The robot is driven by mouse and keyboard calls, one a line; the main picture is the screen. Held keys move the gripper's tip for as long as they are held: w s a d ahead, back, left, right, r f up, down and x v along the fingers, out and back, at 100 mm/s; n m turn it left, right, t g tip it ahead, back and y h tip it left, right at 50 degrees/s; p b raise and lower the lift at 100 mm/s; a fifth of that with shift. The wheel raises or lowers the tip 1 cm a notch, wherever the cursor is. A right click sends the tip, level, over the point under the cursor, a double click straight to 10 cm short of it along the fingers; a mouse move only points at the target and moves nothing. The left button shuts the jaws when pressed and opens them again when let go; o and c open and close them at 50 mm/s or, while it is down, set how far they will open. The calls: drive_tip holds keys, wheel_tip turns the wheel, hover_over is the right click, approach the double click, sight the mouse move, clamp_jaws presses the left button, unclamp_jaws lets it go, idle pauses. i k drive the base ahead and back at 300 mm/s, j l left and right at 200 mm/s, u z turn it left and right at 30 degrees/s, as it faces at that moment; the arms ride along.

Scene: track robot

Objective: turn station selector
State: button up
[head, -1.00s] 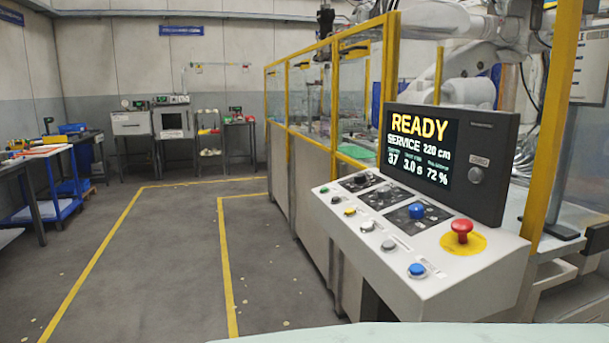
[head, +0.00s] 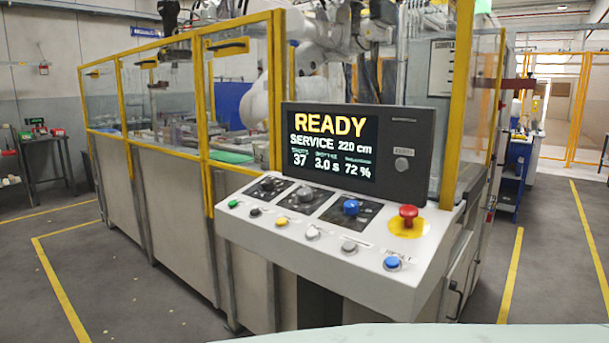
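The control console (head: 335,260) stands in the middle of the head view, with a sloped white panel. Three rotary knobs on dark plates sit along its upper row: a dark left knob (head: 267,184), a grey middle knob (head: 305,194) and a blue right knob (head: 351,207). I cannot read their labels, so I cannot tell which is the station selector. The screen (head: 330,146) above them reads READY, SERVICE, 220 cm, 37, 3.0 s and 72 %. My gripper is not in view.
A red mushroom button (head: 408,212) on a yellow disc is at the panel's right. Several push buttons, including a blue one (head: 392,263), line its front edge. A yellow-framed fenced cell (head: 165,120) stands behind. Floor is open on both sides.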

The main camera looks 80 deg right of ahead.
sight(266, 184)
drive_tip(key=i+z, duration=0.15)
drive_tip(key=z, duration=0.25)
drive_tip(key=i+z, duration=0.1)
drive_tip(key=z, duration=0.25)
drive_tip(key=i+z, duration=0.15)
drive_tip(key=z, duration=0.25)
drive_tip(key=i+z, duration=0.15)
drive_tip(key=z, duration=0.2)
drive_tip(key=i+l+z, duration=0.1)
drive_tip(key=i+z, duration=0.15)
drive_tip(key=z, duration=0.2)
drive_tip(key=i+z, duration=0.25)
drive_tip(key=z, duration=0.25)
drive_tip(key=i+z, duration=0.25)
drive_tip(key=z, duration=0.2)
drive_tip(key=i+z, duration=0.1)
drive_tip(key=i, duration=0.2)
